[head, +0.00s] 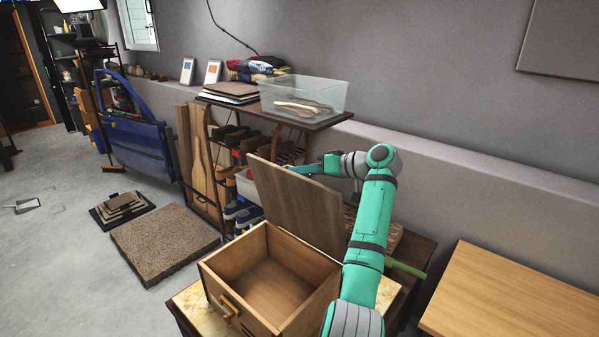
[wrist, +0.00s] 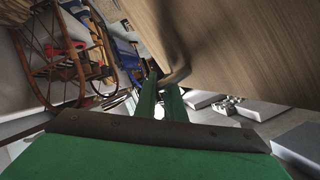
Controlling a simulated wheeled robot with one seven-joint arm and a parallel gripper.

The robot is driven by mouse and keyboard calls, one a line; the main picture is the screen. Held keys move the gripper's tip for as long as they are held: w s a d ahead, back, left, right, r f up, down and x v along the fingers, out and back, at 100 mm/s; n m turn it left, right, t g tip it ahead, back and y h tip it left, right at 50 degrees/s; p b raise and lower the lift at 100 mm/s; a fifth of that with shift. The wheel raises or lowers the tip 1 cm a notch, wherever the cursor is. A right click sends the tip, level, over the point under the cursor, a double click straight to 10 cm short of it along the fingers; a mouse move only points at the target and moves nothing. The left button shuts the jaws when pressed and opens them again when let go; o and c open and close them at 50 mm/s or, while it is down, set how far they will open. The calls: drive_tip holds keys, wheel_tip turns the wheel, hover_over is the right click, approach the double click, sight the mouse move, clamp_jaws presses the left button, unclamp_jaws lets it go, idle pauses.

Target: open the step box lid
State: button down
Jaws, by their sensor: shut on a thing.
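The step box (head: 262,275) is a wooden box on a small table in the head view. Its inside shows empty. Its lid (head: 300,205) stands raised, near upright, along the box's far side. A brass-coloured latch (head: 231,308) is on the near left face. My gripper (head: 294,169) is at the lid's upper edge, mostly hidden behind the lid and my arm. In the wrist view the lid (wrist: 235,45) fills the upper right, and my gripper's green fingers (wrist: 163,100) are close together at the lid's edge, shut on it.
A shelf rack (head: 275,115) with a clear plastic bin (head: 304,95) stands behind the lid. A wooden table (head: 515,295) is at the right. A textured mat (head: 163,240) and a blue car door (head: 135,130) are at the left. The floor left of the box is partly clear.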

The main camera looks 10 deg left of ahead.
drive_tip(key=shift+s+a+f, duration=0.1)
drive_tip(key=shift+a+f, duration=0.25)
drive_tip(key=shift+f, duration=0.2)
drive_tip(key=c, duration=2.2)
unclamp_jaws()
drive_tip(key=shift+o, duration=0.4)
drive_tip(key=shift+a, duration=0.2)
drive_tip(key=shift+r, duration=0.1)
drive_tip(key=shift+d+r, duration=0.4)
drive_tip(key=shift+d, duration=0.3)
drive_tip(key=v, duration=0.9)
drive_tip(key=shift+d+r, duration=0.2)
drive_tip(key=shift+d, duration=0.1)
drive_tip(key=shift+s, duration=0.1)
drive_tip(key=shift+c, duration=0.7)
